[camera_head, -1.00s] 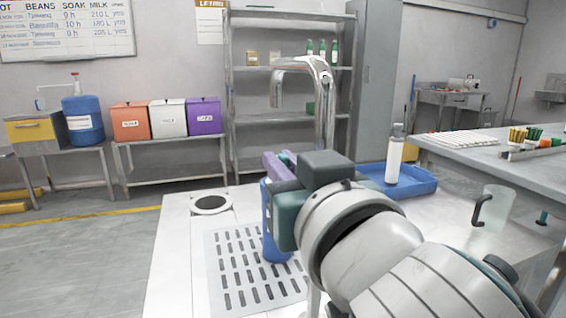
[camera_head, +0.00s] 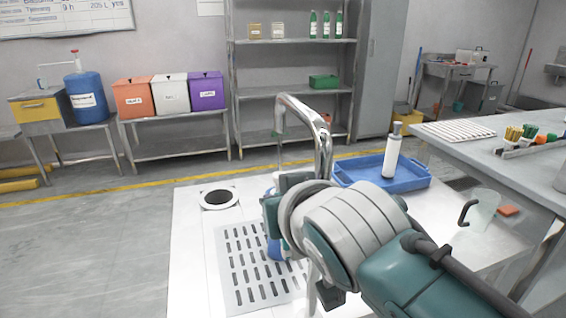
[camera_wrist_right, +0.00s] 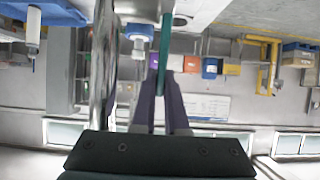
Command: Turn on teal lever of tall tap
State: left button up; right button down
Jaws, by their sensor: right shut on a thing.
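The tall chrome tap (camera_head: 325,150) stands on the white counter, its spout curving to the left. In the wrist view its shiny pipe (camera_wrist_right: 103,70) runs down left of my fingers. The teal lever (camera_wrist_right: 164,45) is a thin bar passing between the purple fingers of my right gripper (camera_wrist_right: 160,85), which is shut on it. In the head view my right wrist and forearm hide the gripper's fingers and the lever. My left gripper is in neither view.
A blue container (camera_head: 274,249) stands partly hidden on the slotted drain plate (camera_head: 240,262). A round opening (camera_head: 219,198) lies behind it. A blue tray (camera_head: 415,180) with a white cylinder (camera_head: 391,155) is right of the tap; a clear jug (camera_head: 482,210) stands farther right.

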jog(key=c, duration=0.9)
grip_release()
jog(key=shift+c, duration=0.2)
jog(key=p+v, duration=0.3)
jog(key=v, duration=0.7)
